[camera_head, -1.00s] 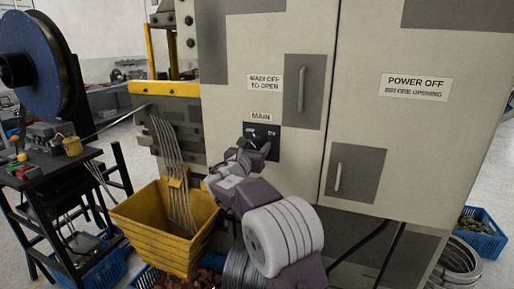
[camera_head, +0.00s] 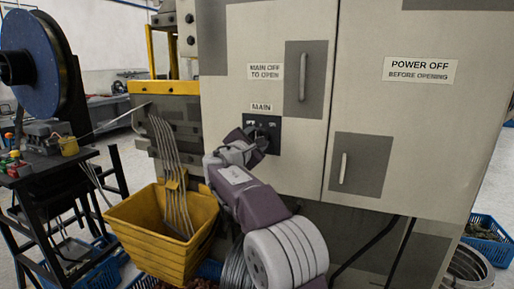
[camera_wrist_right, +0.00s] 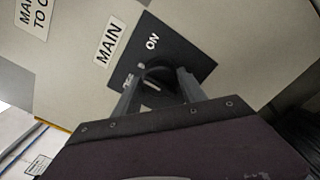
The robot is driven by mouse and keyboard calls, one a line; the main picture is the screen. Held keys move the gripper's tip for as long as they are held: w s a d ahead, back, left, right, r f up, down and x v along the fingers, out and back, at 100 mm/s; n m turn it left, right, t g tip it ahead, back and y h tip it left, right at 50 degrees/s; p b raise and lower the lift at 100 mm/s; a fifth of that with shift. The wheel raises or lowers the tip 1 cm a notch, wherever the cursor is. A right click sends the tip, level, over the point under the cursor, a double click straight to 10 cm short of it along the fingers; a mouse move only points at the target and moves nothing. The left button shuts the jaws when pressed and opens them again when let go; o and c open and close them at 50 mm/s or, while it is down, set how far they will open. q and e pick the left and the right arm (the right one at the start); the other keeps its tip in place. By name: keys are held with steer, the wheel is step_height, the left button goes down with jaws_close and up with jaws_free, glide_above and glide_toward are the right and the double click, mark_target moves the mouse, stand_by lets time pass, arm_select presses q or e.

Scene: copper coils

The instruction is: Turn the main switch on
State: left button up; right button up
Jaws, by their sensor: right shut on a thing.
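The main switch is a black rotary knob (camera_wrist_right: 158,80) on a dark square plate (camera_wrist_right: 190,62) below the label MAIN (camera_head: 262,107). The plate also shows in the head view (camera_head: 273,124) on the grey cabinet. My right gripper (camera_head: 262,137) is at the plate. In the right wrist view its two fingers (camera_wrist_right: 157,90) stand on either side of the knob and are shut on it. The ON mark shows on the plate; the mark on the other side is mostly hidden by a finger. In the head view my gripper covers much of the knob. My left gripper is not in view.
The grey cabinet (camera_head: 365,30) has a sign POWER OFF BEFORE OPENING (camera_head: 419,70) and door handles (camera_head: 303,77). A yellow bin (camera_head: 150,240) stands left of my right arm. A blue reel (camera_head: 35,50) and a black stand are at the far left.

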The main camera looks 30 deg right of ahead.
steer(key=m+b, duration=0.1)
steer(key=m, duration=0.1)
steer(key=m+b, duration=0.2)
steer(key=shift+f+m, duration=0.2)
steer(key=shift+m, duration=0.1)
steer(key=shift+r+m+b, duration=0.15)
steer(key=shift+m+b, duration=0.9)
steer(key=shift+m, duration=1.25)
steer(key=o, duration=1.4)
steer(key=b+v, duration=0.2)
steer(key=v, duration=0.7)
